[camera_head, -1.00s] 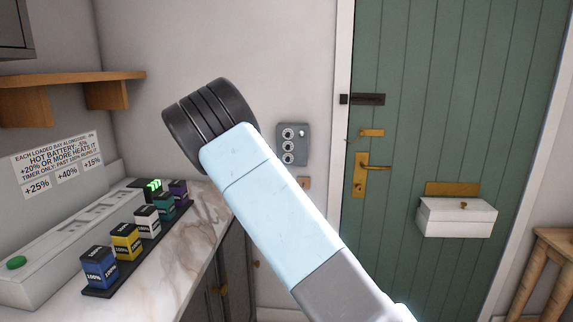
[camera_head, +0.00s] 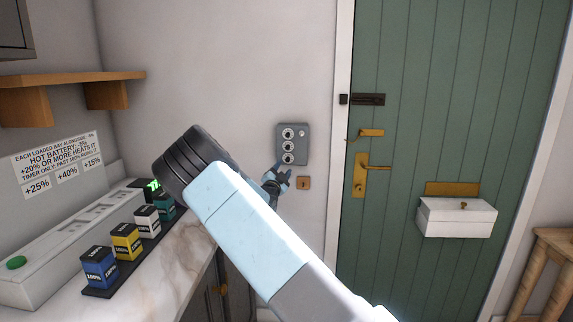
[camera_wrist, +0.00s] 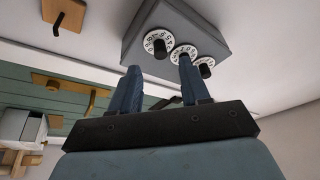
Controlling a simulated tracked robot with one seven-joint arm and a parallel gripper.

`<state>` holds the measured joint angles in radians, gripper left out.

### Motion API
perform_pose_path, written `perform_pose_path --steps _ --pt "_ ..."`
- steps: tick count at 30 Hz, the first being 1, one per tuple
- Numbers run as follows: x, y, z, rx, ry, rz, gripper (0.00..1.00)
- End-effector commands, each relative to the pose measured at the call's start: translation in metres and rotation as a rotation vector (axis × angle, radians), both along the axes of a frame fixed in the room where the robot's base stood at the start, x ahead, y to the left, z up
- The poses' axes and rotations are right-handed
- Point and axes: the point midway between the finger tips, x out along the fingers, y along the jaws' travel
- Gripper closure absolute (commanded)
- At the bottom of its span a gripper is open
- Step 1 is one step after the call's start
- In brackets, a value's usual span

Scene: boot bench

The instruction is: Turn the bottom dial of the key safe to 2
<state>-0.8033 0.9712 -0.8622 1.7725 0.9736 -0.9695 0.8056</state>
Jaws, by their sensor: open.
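The grey key safe (camera_head: 304,145) hangs on the wall left of the green door, with three round dials in a column. Its bottom dial (camera_head: 287,159) is white with a dark knob. In the wrist view, the safe (camera_wrist: 175,18) shows at the top, and the bottom dial (camera_wrist: 158,42) is the leftmost; its number setting is too small to read surely. My gripper (camera_head: 284,172) is open and empty, just below the safe. In the wrist view, my gripper's two blue fingers (camera_wrist: 157,73) point toward the bottom dial, with its knob between their tips in the picture, apparently not gripped.
A small wooden plate (camera_head: 303,183) with a dark hook or key is below the safe. The green door (camera_head: 440,100) has a brass handle (camera_head: 372,168) and a white box (camera_head: 457,217). A marble counter (camera_head: 180,255) with several coloured batteries stands left.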

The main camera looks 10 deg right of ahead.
Motion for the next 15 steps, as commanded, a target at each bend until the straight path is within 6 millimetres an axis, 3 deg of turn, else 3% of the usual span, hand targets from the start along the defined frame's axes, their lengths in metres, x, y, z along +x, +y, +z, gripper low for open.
perform_pose_path --steps 6,15 --pt "0.028 -0.016 0.009 -0.001 -0.001 0.000 0.54" --pt "0.044 -0.026 0.014 0.001 0.000 0.000 0.54"
